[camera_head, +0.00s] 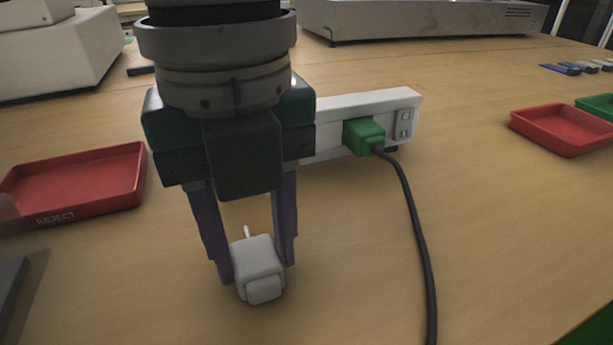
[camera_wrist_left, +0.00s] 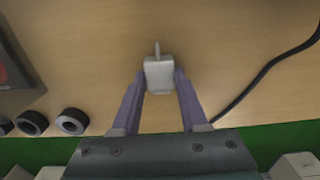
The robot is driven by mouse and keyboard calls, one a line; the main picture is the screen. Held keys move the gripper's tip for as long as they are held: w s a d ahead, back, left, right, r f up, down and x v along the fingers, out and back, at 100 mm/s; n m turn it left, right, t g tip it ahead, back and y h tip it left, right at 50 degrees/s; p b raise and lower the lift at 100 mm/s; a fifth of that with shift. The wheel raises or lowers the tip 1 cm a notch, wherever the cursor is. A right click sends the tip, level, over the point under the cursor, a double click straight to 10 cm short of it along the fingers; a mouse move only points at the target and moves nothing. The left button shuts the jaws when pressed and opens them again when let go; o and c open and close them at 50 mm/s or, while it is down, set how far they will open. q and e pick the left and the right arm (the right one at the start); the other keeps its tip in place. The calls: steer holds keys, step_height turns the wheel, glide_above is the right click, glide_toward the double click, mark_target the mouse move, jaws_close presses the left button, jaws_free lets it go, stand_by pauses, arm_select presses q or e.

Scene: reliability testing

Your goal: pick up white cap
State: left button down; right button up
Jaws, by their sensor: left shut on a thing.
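The white cap (camera_head: 259,268) is a small white block with a thin prong on its far side. It is between the fingers of my left gripper (camera_head: 258,270), which is shut on it. In the left wrist view the cap (camera_wrist_left: 159,73) shows between the two purple fingertips of the left gripper (camera_wrist_left: 159,82), with its prong pointing up in the picture. I cannot tell whether the cap touches the table or is slightly above it. My right gripper is in neither view.
A white power strip (camera_head: 345,105) with a green plug (camera_head: 364,136) and a dark cable (camera_head: 417,225) lies behind and right. A red REJECT tray (camera_head: 75,180) is at left. Another red tray (camera_head: 562,130) is at right. Black rings (camera_wrist_left: 32,122) show in the wrist view.

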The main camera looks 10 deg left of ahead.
mark_target(256, 257)
arm_select(q)
step_height(256, 257, up, 20)
steer(key=p, duration=0.4)
stand_by(0.5)
